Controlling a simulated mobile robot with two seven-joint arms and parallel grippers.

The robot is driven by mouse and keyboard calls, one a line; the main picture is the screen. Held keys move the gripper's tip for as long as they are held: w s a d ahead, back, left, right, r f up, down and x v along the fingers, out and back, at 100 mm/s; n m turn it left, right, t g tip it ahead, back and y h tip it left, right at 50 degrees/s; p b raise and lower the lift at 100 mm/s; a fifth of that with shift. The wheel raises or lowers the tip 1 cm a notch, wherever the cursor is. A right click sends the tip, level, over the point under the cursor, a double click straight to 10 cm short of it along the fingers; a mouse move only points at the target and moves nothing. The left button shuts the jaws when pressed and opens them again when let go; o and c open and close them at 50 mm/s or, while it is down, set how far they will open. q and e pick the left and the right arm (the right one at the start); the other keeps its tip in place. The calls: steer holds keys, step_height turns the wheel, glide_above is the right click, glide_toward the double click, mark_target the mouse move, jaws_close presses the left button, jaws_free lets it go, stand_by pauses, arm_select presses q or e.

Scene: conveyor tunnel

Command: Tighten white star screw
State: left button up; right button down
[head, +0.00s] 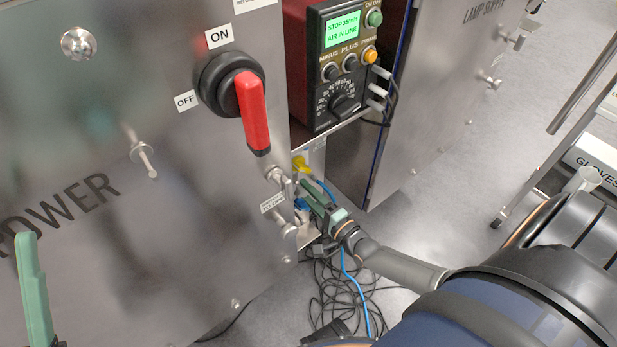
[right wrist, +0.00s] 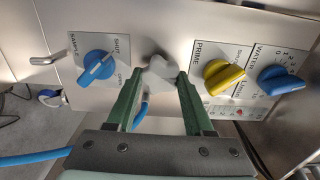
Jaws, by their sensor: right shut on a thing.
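The white star screw (right wrist: 158,70) sits on the metal panel between the blue knob and the yellow knob in the right wrist view. My right gripper (right wrist: 158,85) has its two green fingers on either side of it and is shut on it. In the head view the right gripper (head: 310,193) reaches into the gap beside the POWER cabinet, and I cannot make out the screw there. One green finger of my left gripper (head: 34,290) shows at the lower left in front of the POWER cabinet. Its other finger is out of view.
The panel holds a blue SAMPLE knob (right wrist: 96,67), a yellow PRIME knob (right wrist: 223,76) and a blue WATER knob (right wrist: 281,80). The POWER cabinet (head: 130,230) carries a red-handled switch (head: 254,110). A pump box (head: 338,62) stands above the gap. Dark cables (head: 330,300) lie on the floor.

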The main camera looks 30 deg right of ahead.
stand_by(0.3)
steer(key=shift+c, duration=1.4)
jaws_free()
steer(key=shift+s, duration=0.1)
steer(key=s+d+p, duration=0.1)
steer(key=s+p, duration=0.1)
steer(key=s, duration=1)
steer(key=shift+s+p, duration=0.15)
steer(key=shift+p, duration=0.25)
